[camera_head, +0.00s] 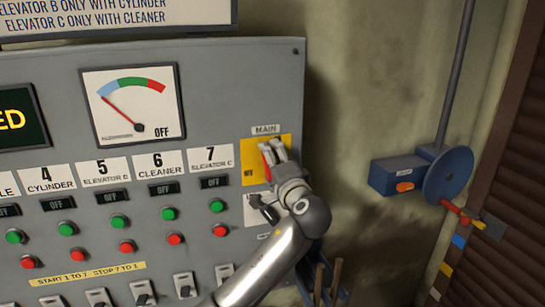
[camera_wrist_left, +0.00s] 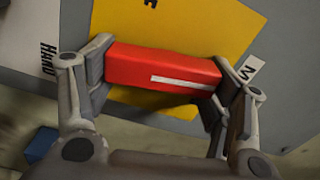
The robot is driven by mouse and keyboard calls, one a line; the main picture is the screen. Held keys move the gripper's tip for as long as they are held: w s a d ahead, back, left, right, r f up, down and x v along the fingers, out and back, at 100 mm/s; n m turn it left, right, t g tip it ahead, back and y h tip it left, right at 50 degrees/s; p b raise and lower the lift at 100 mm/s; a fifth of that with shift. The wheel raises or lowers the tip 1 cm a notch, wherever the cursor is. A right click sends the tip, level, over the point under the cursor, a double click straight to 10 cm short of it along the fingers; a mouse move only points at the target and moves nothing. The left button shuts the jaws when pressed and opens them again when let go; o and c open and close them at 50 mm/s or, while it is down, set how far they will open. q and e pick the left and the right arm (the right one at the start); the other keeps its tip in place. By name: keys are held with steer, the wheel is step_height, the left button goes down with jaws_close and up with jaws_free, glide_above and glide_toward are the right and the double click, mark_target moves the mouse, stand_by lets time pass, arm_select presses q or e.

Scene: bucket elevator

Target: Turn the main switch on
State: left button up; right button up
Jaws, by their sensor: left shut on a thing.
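The main switch is a red handle (camera_head: 267,154) on a yellow plate (camera_head: 249,172) under the MAIN label (camera_head: 265,129), on the right side of the grey panel. My left gripper (camera_head: 274,152) is at the handle and partly hides it. In the left wrist view the red handle (camera_wrist_left: 163,68), with a white stripe, lies between the two fingers of my left gripper (camera_wrist_left: 165,78), which is shut on it. The gauge (camera_head: 130,104) has its needle pointing up-left to the blue end. My right gripper does not show.
The panel (camera_head: 225,80) holds rows of green and red buttons and toggle switches (camera_head: 143,290). A black knob (camera_head: 263,208) sits just below the yellow plate. A blue box (camera_head: 398,175) and blue wheel (camera_head: 448,176) are on the right. Bare wall (camera_head: 345,100) lies between.

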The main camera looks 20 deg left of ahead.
arm_select(q)
steer(key=shift+f+m+p, duration=0.1)
steer(key=shift+m+p, duration=0.4)
steer(key=shift+m, duration=0.4)
steer(key=shift+f, duration=0.1)
steer(key=o, duration=1)
steer(key=shift+d, duration=0.1)
steer(key=shift+s, duration=0.1)
steer(key=v, duration=1.2)
